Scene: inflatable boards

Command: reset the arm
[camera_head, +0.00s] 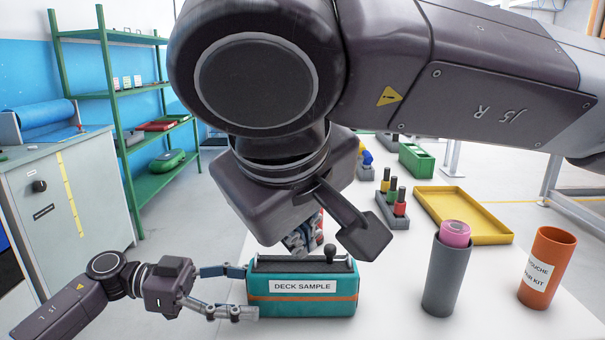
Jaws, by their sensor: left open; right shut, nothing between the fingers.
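My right arm crosses the top of the view from the right, close to the camera. Its gripper (304,239) points down behind my wrist and is shut on nothing, partly hidden. I cannot tell whether the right fingers touch the block. My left gripper (246,292) comes in from the lower left. It is open, its fingers spread at the block's left end; contact is unclear.
On the white table (390,315) stand a grey cylinder (447,275) holding a pink roll (455,233), an orange cup (546,270), a yellow tray (509,239) and a grey rack (390,211) of small bottles. A green bin (416,161) is further back. A green shelf (127,125) stands left.

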